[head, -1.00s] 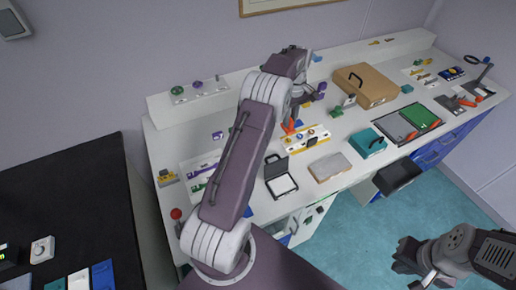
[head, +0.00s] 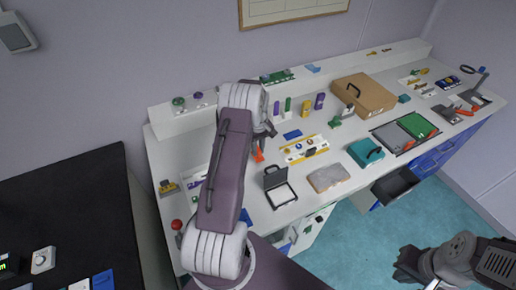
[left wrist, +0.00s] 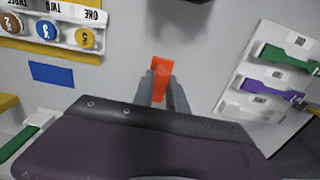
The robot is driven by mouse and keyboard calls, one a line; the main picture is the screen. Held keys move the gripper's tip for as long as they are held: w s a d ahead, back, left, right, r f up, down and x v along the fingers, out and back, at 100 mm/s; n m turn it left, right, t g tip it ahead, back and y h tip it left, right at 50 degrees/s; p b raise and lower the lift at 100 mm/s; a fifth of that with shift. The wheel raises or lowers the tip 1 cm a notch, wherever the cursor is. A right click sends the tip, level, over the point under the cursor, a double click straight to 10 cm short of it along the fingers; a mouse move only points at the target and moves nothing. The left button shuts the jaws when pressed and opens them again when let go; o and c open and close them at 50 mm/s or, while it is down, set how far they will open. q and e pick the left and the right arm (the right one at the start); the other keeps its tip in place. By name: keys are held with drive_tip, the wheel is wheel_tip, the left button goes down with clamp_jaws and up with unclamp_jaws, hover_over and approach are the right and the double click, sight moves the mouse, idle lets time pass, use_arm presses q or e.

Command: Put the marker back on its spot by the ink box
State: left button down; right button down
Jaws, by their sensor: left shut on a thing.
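The marker, an orange-red stick, shows below my left gripper in the head view (head: 260,156) and between the fingers in the left wrist view (left wrist: 160,76). My left gripper (left wrist: 158,86) is shut on it and holds it over the white bench, left of the yellow-edged rack. A small open black case with a white pad (head: 281,194), possibly the ink box, stands just in front of the marker. Whether the marker touches the bench is unclear. My right gripper (head: 408,264) is low at the right, away from the bench; its jaw opening is unclear.
A white rack with round tokens (head: 304,149) and a blue block (head: 292,134) are right of the marker. A tray with green and purple tools (left wrist: 270,80) is on the other side.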

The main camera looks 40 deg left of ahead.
use_arm(q)
drive_tip(key=shift+f, duration=0.15)
drive_tip(key=shift+f, duration=0.1)
drive_tip(key=c, duration=1.3)
unclamp_jaws()
wheel_tip(320, 180, up, 12)
drive_tip(key=b, duration=0.2)
drive_tip(key=s+d+m, duration=0.4)
drive_tip(key=d, duration=0.4)
drive_tip(key=s+d+m, duration=0.3)
drive_tip(key=d, duration=0.4)
drive_tip(key=s+d+m, duration=0.1)
drive_tip(key=s+d, duration=0.1)
drive_tip(key=s, duration=0.1)
drive_tip(key=s+d+f+m, duration=0.1)
drive_tip(key=s+d+m, duration=0.1)
drive_tip(key=s, duration=0.2)
drive_tip(key=s+d+m+t, duration=0.1)
drive_tip(key=s+d+m, duration=0.1)
drive_tip(key=s, duration=0.2)
drive_tip(key=shift+s+d+f, duration=0.25)
drive_tip(key=shift+d+f, duration=0.15)
